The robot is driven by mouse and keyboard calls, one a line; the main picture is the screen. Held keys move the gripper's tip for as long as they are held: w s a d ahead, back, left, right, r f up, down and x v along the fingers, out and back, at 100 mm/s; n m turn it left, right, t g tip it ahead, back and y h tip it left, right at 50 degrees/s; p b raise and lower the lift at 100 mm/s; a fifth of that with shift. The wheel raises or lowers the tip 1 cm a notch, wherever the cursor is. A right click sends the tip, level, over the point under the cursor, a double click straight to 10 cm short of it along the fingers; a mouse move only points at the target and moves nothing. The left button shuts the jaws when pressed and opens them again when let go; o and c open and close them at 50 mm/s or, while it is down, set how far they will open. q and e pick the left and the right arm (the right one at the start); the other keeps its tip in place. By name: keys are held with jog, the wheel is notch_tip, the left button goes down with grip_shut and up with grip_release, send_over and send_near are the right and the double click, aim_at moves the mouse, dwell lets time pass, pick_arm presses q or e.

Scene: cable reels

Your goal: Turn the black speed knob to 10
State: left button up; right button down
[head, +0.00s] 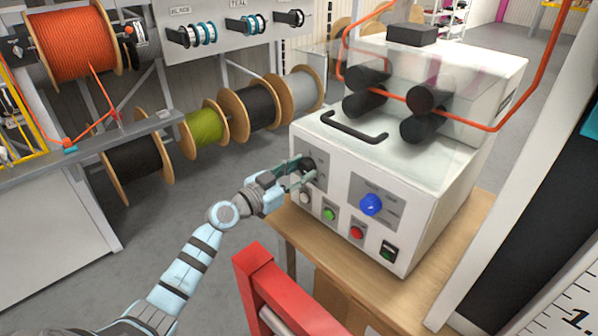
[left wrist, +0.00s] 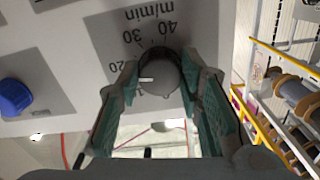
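The black speed knob (left wrist: 163,76) sits on the machine's front panel, on a grey plate marked m/min. It appears upside down in the left wrist view. Its white pointer line points left in that view, just below the 20 mark; the left finger covers part of the scale there. My left gripper (left wrist: 162,82) has one finger on each side of the knob, and both fingertips appear to touch it. In the head view my left gripper (head: 302,176) is at the panel's upper left and hides most of the knob. My right gripper is not in view.
The white machine (head: 398,215) stands on a wooden table (head: 300,228). A blue knob (head: 371,205) is right of the grey plate, with white, green (head: 330,214) and red (head: 356,232) buttons below. A red frame (head: 262,285) stands in front. Cable reels (head: 249,108) are behind left.

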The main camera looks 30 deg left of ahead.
pick_arm(q)
jog(key=shift+n, duration=0.3)
jog(key=shift+c, duration=0.5)
jog(key=n+b, duration=0.1)
jog(key=n, duration=0.2)
jog(key=shift+f+n, duration=0.1)
jog(key=shift+n, duration=0.2)
jog(key=n, duration=0.5)
jog(key=shift+d+n, duration=0.1)
jog(key=shift+n, duration=0.2)
jog(key=o, duration=1.2)
jog(key=shift+c, duration=0.2)
jog(key=v, duration=1.2)
